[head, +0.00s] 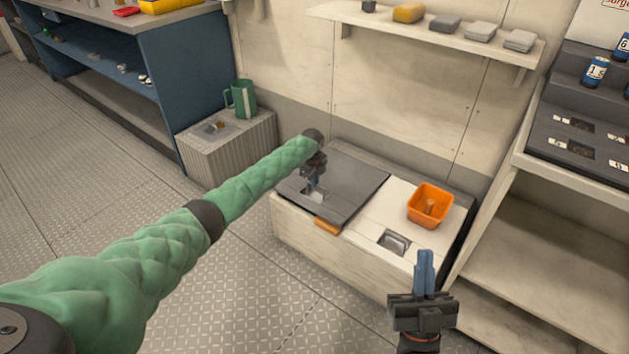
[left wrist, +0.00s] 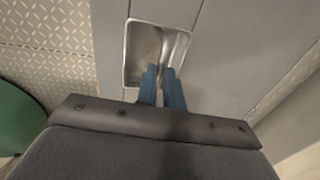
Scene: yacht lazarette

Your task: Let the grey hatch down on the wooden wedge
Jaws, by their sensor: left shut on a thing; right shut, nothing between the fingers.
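The grey hatch (head: 355,183) lies nearly flat over the left part of the pale locker (head: 320,250). The wooden wedge (head: 328,225), orange-brown, shows at the hatch's front edge; I cannot tell if the hatch touches it. My left gripper (head: 314,188) is at the hatch's recessed metal pull (left wrist: 143,55). In the left wrist view its blue fingers (left wrist: 163,80) are shut on the bar of the pull. My right gripper (head: 425,262) is shut and empty, in front of the locker's right part.
An orange tub (head: 430,203) and a second recessed pull (head: 394,242) are on the white right part of the locker top. A ribbed grey box (head: 225,150) with a green jug (head: 243,98) stands to the left. Shelving (head: 540,230) stands close on the right.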

